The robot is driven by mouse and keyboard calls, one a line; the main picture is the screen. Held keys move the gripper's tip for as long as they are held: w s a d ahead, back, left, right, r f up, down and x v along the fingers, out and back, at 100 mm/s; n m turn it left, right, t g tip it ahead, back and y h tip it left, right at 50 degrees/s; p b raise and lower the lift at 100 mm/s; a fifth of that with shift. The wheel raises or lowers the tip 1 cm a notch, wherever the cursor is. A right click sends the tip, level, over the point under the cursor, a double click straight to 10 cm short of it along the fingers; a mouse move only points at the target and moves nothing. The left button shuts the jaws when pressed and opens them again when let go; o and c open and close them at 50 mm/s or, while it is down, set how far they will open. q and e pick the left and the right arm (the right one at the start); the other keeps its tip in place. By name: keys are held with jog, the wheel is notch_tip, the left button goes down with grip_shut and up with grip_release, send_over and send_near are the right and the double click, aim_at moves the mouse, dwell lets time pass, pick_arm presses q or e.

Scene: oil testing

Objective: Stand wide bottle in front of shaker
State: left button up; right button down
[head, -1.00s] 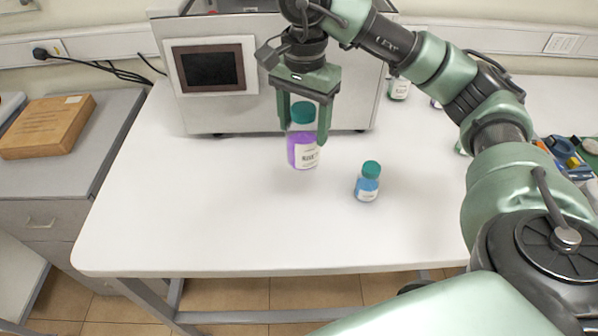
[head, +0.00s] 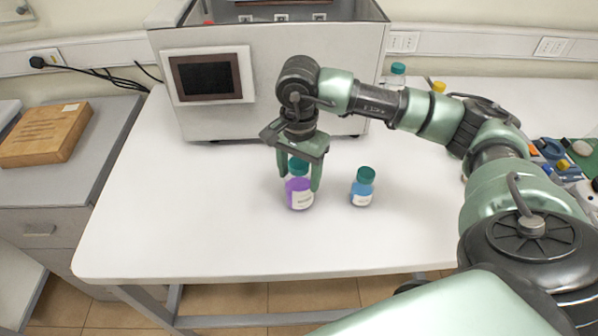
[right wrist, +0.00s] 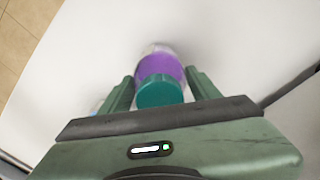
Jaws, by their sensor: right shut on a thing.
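The wide bottle (head: 299,193), with purple liquid, a white label and a green cap, is upright between the fingers of my right gripper (head: 300,180). The gripper comes down from above and is shut on it near the cap. The right wrist view shows the green cap (right wrist: 160,90) between the two fingers. The bottle is at or just above the white table; I cannot tell if its base touches. The shaker (head: 265,90), a big grey box with a dark screen, stands at the back of the table, behind the bottle. My left gripper is not in view.
A smaller blue bottle (head: 363,187) with a green cap stands close to the right of the wide bottle. Another green-capped bottle (head: 397,72) is at the back right. The front and left of the white table (head: 170,225) are clear.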

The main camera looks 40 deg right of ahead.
jog(key=shift+f, duration=0.15)
jog(key=shift+c, duration=1.8)
grip_release()
jog(key=shift+r, duration=0.3)
notch_tip(320, 180, up, 11)
jog(key=shift+f+b, duration=0.1)
jog(key=shift+b, duration=1)
jog(key=shift+r, duration=0.5)
